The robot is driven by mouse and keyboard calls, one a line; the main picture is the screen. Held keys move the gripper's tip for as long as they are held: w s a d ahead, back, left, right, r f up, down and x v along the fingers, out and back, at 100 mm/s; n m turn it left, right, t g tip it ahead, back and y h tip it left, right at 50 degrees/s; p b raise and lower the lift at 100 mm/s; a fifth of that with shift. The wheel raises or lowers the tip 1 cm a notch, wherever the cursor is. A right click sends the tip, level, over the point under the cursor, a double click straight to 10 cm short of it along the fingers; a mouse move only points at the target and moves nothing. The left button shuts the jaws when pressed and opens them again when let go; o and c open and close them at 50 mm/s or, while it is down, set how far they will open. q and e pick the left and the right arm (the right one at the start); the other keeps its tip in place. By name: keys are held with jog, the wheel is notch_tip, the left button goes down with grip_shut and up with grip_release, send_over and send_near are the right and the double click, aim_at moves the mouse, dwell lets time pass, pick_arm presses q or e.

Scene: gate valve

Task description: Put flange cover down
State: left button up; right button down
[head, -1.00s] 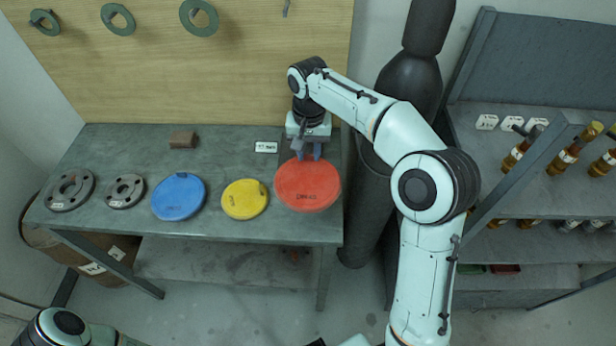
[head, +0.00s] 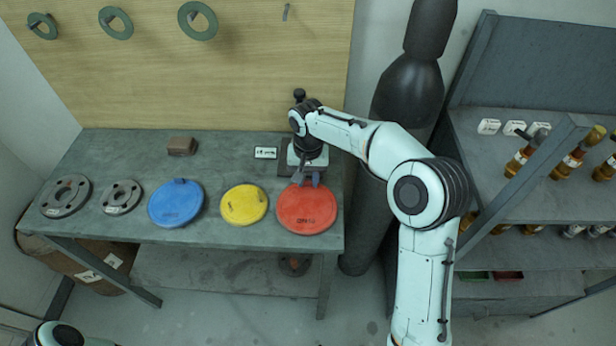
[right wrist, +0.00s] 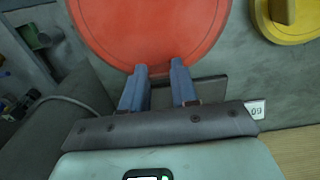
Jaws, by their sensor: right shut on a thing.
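The red flange cover (head: 306,212) is a round disc at the right end of the grey workbench (head: 225,160), close to its front edge. My right gripper (head: 309,180) is at the cover's back edge, shut on it. The cover looks flat and at or very near the bench top; I cannot tell whether it fully rests there. In the right wrist view the two blue fingers (right wrist: 158,68) reach the rim of the red disc (right wrist: 150,30). The grasped part is hidden. My left gripper is not in view.
A yellow cover (head: 244,207) lies just left of the red one, then a blue cover (head: 175,208) and two grey flanges (head: 66,196). A brown block (head: 182,146) and a white label (head: 266,153) are behind. A dark cylinder (head: 400,100) stands right of the bench.

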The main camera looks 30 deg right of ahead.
jog(key=c, duration=0.9)
grip_release()
jog(key=shift+f, duration=0.1)
jog(key=shift+o, duration=0.2)
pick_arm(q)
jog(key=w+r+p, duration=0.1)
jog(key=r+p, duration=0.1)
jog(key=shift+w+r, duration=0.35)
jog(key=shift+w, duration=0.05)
pick_arm(e)
notch_tip(320, 180, up, 12)
jog(key=shift+r, duration=0.2)
